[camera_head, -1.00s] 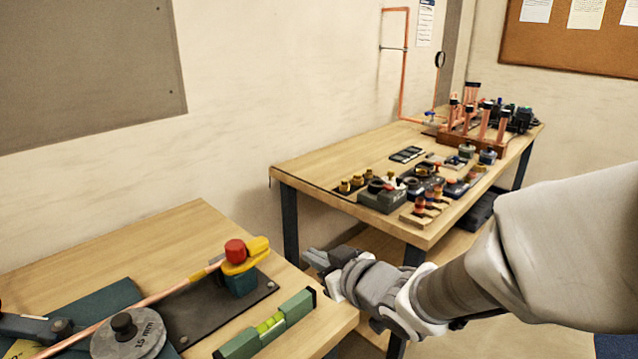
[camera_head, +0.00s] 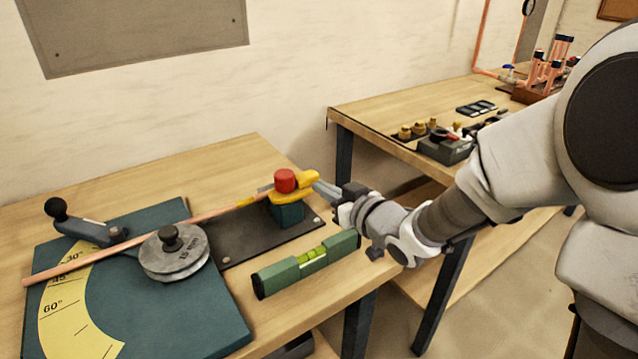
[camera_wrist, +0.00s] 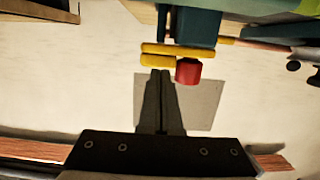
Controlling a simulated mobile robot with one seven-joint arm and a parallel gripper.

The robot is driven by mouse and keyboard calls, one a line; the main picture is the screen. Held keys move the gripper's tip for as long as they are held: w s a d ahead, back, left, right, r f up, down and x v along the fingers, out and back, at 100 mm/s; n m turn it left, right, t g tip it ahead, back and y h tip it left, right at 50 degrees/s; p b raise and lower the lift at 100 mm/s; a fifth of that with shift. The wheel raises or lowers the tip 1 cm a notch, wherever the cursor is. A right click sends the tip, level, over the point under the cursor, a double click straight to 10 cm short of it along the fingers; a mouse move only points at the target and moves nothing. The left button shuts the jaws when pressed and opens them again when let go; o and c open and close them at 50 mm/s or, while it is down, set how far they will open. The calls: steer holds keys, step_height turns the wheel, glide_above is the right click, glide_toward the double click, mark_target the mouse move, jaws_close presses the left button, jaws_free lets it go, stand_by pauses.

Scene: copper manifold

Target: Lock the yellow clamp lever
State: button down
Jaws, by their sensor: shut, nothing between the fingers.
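The yellow clamp lever (camera_head: 303,181) with its red knob (camera_head: 285,181) sits on a teal clamp block (camera_head: 288,212) at the right end of the bench. A copper pipe (camera_head: 150,241) runs from the clamp to the left. My gripper (camera_head: 322,190) is shut and empty, its fingertips just right of the lever's end. In the wrist view, the shut fingertips (camera_wrist: 161,72) are right by the yellow lever (camera_wrist: 171,55), with the red knob (camera_wrist: 187,71) beside them. I cannot tell whether they touch the lever.
A green spirit level (camera_head: 306,264) lies on the bench below the clamp. A round grey former (camera_head: 174,254) and a teal plate with an angle scale (camera_head: 185,325) are to the left. A second table (camera_head: 385,118) with fittings stands behind my arm.

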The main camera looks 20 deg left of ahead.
mark_target(307, 179)
steer(key=shift+x, duration=1.75)
